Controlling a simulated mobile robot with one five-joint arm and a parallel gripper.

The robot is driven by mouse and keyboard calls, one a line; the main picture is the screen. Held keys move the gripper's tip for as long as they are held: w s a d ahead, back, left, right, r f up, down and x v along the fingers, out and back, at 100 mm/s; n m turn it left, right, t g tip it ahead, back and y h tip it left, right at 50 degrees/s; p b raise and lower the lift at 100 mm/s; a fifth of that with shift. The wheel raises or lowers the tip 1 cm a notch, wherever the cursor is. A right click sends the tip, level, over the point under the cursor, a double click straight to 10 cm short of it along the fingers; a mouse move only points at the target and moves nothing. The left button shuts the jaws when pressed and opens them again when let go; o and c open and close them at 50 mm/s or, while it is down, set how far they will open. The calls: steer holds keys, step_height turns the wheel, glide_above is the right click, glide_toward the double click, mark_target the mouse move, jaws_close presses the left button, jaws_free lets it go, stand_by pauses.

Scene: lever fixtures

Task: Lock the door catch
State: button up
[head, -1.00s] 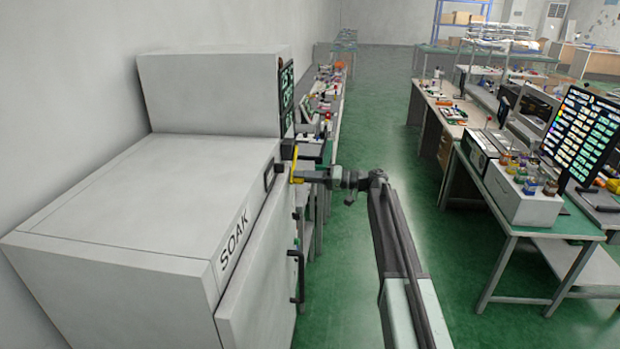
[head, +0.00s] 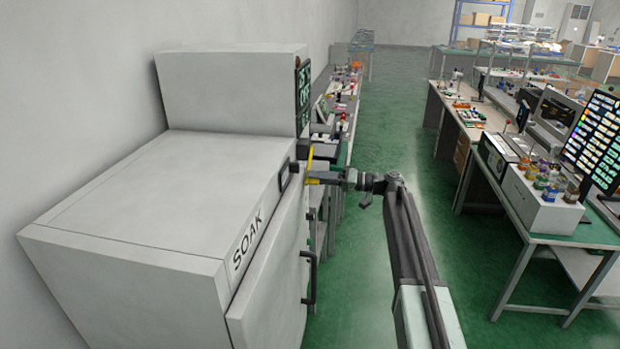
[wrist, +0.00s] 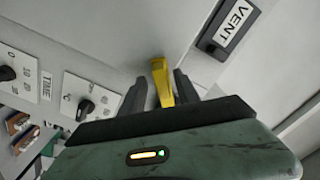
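The door catch is a yellow lever (head: 309,156) on the front of the grey SOAK cabinet (head: 150,185), near the top edge of its door (head: 275,285). In the head view it stands roughly upright, with its lower part hidden at my gripper (head: 318,179). In the wrist view the yellow lever (wrist: 162,82) lies between the two dark fingers of my gripper (wrist: 160,88). A narrow gap seems to show on each side of it, so the fingers look open around it. Whether either finger touches it is hard to tell.
A VENT label (wrist: 233,25) sits right of the lever, and dial panels (wrist: 90,100) sit left. A black door handle (head: 309,278) juts out below my gripper. Benches (head: 540,225) stand at the right, with clear green floor (head: 400,150) between.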

steer(key=d, duration=0.8)
steer(key=s+a+f+g+h+b, duration=0.1)
steer(key=s+a+f+h, duration=0.1)
steer(key=s+a+f, duration=0.5)
steer(key=s+d+f+m+g+h+b, duration=0.1)
steer(key=s+d+f+h, duration=0.3)
steer(key=s+f, duration=0.5)
steer(key=s+d+f+m+h, duration=0.1)
steer(key=s+d+f+h, duration=0.2)
steer(key=s+f+h, duration=0.6)
steer(key=s+d+f+m+h, duration=0.1)
steer(key=s+d+m, duration=0.3)
steer(key=s+d, duration=0.4)
steer(key=d+h, duration=0.1)
steer(key=d, duration=0.3)
steer(key=shift+m+h, duration=0.3)
steer(key=shift+h, duration=0.1)
